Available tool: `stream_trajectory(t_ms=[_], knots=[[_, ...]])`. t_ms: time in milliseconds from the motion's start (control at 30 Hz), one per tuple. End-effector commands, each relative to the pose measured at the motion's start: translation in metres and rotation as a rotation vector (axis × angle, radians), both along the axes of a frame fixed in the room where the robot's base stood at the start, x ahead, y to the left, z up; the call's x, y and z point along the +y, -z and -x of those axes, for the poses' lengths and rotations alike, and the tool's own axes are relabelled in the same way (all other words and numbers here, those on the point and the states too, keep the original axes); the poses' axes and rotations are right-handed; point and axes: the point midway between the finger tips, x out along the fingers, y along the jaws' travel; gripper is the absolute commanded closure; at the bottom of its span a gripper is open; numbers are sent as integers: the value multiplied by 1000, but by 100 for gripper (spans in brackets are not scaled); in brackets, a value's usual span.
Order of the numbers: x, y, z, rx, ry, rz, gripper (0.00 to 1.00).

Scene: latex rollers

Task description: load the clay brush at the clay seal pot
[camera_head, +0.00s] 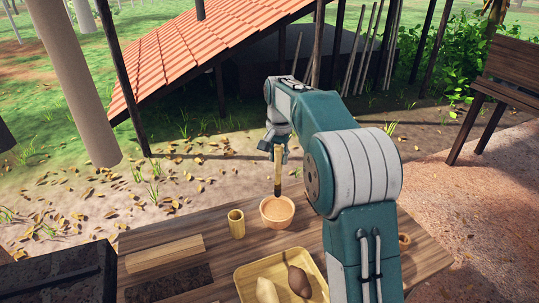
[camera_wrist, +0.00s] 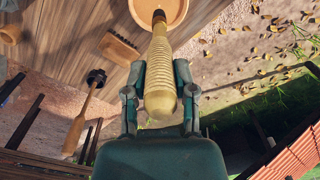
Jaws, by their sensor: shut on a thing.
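The clay brush has a tan handle and a dark tip (camera_head: 278,171). It hangs upright, tip down, in my gripper (camera_head: 278,150), which is shut on its handle. In the wrist view the ribbed handle (camera_wrist: 160,72) runs between the two fingers of my gripper (camera_wrist: 160,92). The clay seal pot (camera_head: 277,218) is a small round orange-brown bowl with light brown contents, on the table below the brush. In the wrist view the dark tip overlaps the pot (camera_wrist: 174,20). I cannot tell whether the tip touches the contents.
A bamboo cup (camera_head: 237,226) stands left of the pot on the wooden table (camera_head: 340,248). A yellow tray (camera_head: 245,275) in front holds a dark brown and a pale object. Wooden boards (camera_head: 165,253) lie at left. In the wrist view a dark-headed wooden tool (camera_wrist: 80,122) lies at left.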

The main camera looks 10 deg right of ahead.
Motion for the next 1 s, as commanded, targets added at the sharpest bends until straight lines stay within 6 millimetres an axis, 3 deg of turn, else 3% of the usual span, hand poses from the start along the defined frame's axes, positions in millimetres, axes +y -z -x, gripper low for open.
stream_trajectory(t_ms=[500,1000], knots=[[-2,47,0,1,1,-2,100],[-1,51,0,0,0,-2,100]])
